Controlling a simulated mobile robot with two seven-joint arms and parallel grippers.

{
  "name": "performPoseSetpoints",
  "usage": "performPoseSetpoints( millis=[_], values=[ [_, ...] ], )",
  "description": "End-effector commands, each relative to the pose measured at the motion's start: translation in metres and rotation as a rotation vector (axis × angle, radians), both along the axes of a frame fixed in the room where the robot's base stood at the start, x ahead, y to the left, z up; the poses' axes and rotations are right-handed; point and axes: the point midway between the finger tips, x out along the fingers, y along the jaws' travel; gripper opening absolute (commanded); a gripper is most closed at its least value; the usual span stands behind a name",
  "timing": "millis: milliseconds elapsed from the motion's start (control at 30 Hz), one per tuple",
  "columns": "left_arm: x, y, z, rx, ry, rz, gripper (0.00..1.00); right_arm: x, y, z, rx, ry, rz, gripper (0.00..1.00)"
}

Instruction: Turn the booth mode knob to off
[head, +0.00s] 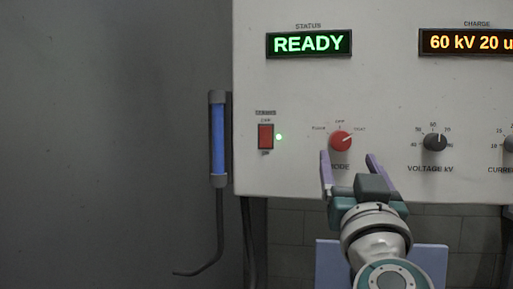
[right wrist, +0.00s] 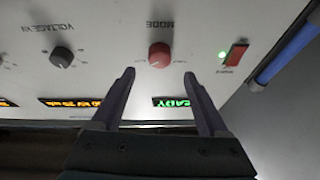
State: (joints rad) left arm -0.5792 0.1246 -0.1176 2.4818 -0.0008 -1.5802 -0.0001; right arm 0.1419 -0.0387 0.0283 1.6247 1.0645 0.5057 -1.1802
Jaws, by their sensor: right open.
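The red mode knob (head: 340,141) is on the pale control panel, above the partly hidden MODE label. Small labels surround it, with OFF at the top; its pale pointer mark is turned to the upper right, toward the right-hand label. My right gripper (head: 348,158) is open, its two purple fingers pointing up at the panel just below the knob. In the right wrist view, the knob (right wrist: 159,55) appears beyond and between the open fingertips (right wrist: 159,74), with nothing held. No contact with the knob is visible. My left gripper is not in view.
A red rocker switch (head: 265,136) with a lit green lamp (head: 279,137) is left of the knob. A dark voltage knob (head: 435,142) is to its right. A green READY display (head: 309,43) is above. A blue tube (head: 217,139) hangs at the panel's left edge.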

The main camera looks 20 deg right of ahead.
Motion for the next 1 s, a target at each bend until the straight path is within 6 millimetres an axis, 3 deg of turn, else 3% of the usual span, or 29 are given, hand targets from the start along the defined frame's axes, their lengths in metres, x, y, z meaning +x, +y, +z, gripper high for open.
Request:
performPoseSetpoints(
  millis=[300,667,1000],
  values=[
    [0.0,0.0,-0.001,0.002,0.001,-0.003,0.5,0.041,-0.023,0.02,-0.002,-0.001,0.0,0.78],
    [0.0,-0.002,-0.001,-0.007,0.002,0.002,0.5,0.046,-0.026,0.022,-0.001,0.0,0.002,0.78],
    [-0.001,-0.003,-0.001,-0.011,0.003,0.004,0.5,0.046,-0.026,0.022,-0.001,0.0,0.002,0.4]
  ],
)
